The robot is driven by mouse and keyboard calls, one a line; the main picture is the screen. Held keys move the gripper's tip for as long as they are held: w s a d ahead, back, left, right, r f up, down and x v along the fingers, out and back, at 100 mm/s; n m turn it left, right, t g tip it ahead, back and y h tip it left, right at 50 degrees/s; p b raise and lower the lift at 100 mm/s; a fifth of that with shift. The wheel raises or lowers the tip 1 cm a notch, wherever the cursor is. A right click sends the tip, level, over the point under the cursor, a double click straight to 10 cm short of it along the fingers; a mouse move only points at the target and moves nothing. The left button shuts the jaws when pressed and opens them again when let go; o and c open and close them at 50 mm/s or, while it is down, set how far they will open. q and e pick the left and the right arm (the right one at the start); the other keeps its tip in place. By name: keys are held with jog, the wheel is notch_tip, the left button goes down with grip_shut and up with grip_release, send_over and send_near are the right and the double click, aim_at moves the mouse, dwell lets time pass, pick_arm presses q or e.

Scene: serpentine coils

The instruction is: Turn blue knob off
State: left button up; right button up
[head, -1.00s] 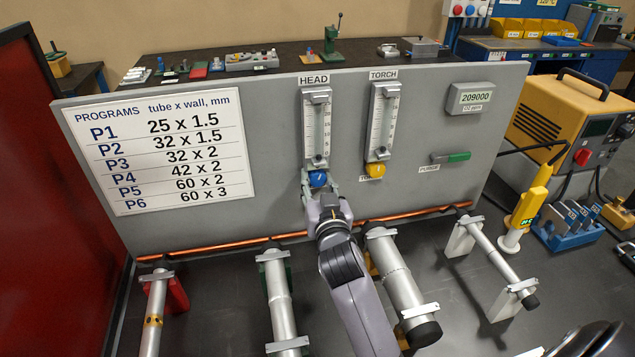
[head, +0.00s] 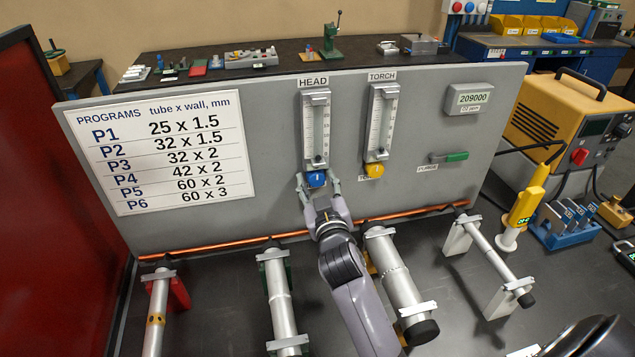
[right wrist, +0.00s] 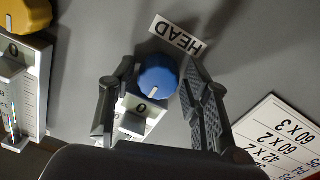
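The blue knob (head: 316,179) sits on the grey panel below the HEAD flow gauge (head: 316,130). In the right wrist view the blue knob (right wrist: 158,76) has a white pointer line aimed toward the gauge end marked 0. My right gripper (head: 320,184) is open in front of the panel, one finger on each side of the knob. In the right wrist view the gripper (right wrist: 157,75) shows gaps between its fingers and the knob. A HEAD label (right wrist: 179,36) lies beyond the knob there. My left gripper is not in view.
A yellow knob (head: 375,170) sits to the right under the TORCH gauge (head: 381,125). A copper pipe (head: 220,247) runs along the panel's foot. Several tube stands, including one (head: 398,280), stand on the dark table in front. A green-handled PURGE lever (head: 455,156) is farther right.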

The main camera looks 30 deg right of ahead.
jog(key=shift+o, duration=0.6)
jog(key=shift+s, duration=0.1)
jog(key=v, duration=0.7)
jog(key=shift+s, duration=0.15)
jog(key=shift+f, duration=0.1)
